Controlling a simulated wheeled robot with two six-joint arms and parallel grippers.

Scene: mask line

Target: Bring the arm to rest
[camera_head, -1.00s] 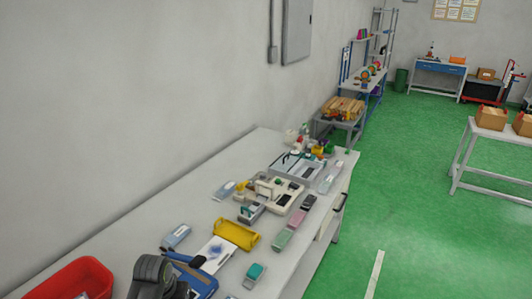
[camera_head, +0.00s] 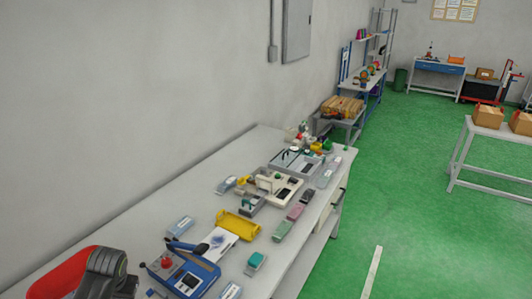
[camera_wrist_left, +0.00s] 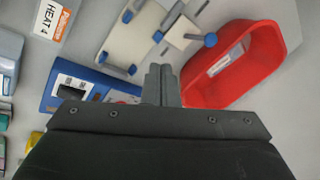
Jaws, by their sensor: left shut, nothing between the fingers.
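My left arm shows as a dark grey link at the lower left of the head view, in front of the red bin (camera_head: 62,274). My left gripper (camera_wrist_left: 162,84) shows in the wrist view with its two grey fingers together and nothing between them. It points at the table area between a blue device (camera_wrist_left: 95,90) and the red bin (camera_wrist_left: 235,65). The fingers overlap the bin's left edge in the picture; I cannot tell whether they touch it. The blue device (camera_head: 183,273) has a dark lever and a red knob in the head view. My right gripper is not in view.
A yellow tray (camera_head: 237,226) and several small boxes and devices crowd the workbench. A white board with blue knobs (camera_wrist_left: 133,40) and a "HEAT 4" label (camera_wrist_left: 54,20) show in the wrist view. Green floor (camera_head: 420,230) is free right of the bench.

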